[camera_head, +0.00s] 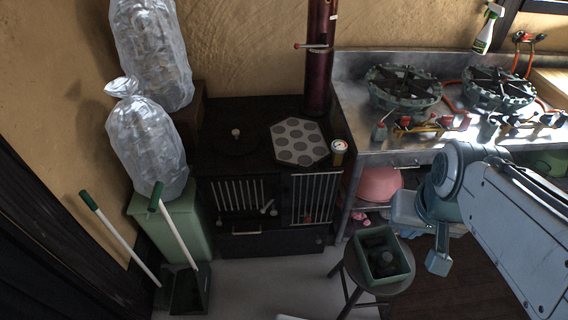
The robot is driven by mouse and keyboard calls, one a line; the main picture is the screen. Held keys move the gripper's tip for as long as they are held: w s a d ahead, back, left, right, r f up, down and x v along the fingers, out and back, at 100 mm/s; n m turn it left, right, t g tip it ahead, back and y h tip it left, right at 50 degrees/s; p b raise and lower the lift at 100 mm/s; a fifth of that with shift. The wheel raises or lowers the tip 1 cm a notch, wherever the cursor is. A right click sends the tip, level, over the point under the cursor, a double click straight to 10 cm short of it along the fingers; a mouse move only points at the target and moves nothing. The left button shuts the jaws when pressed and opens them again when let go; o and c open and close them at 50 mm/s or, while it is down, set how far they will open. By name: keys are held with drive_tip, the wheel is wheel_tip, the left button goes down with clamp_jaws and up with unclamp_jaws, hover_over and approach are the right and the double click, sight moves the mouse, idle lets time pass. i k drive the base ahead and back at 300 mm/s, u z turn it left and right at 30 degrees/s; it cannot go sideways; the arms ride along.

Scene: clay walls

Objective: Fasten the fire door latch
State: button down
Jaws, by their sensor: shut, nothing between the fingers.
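A black stove (250,125) stands against the clay wall, left of the metal counter. Its front has a left barred door (238,195) and a right barred door (313,198); a small red-orange patch shows low behind the right bars. A small metal latch handle (268,207) sits between the doors, tilted. I cannot tell whether it is engaged, or which door is the fire door. My gripper (437,264) is shut and empty, pointing down at the right of the picture, well right of the stove and apart from it.
A stool (345,267) bearing a green bin (381,258) stands between my gripper and the stove front. The counter (350,120) with burners is behind my arm. A green bin (170,225), broom and dustpan (188,290) stand left. Pale floor (260,285) before the stove is mostly clear.

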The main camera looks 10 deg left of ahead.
sight(273, 191)
drive_tip(key=u, duration=2.5)
drive_tip(key=i, duration=0.6)
drive_tip(key=z, duration=1.95)
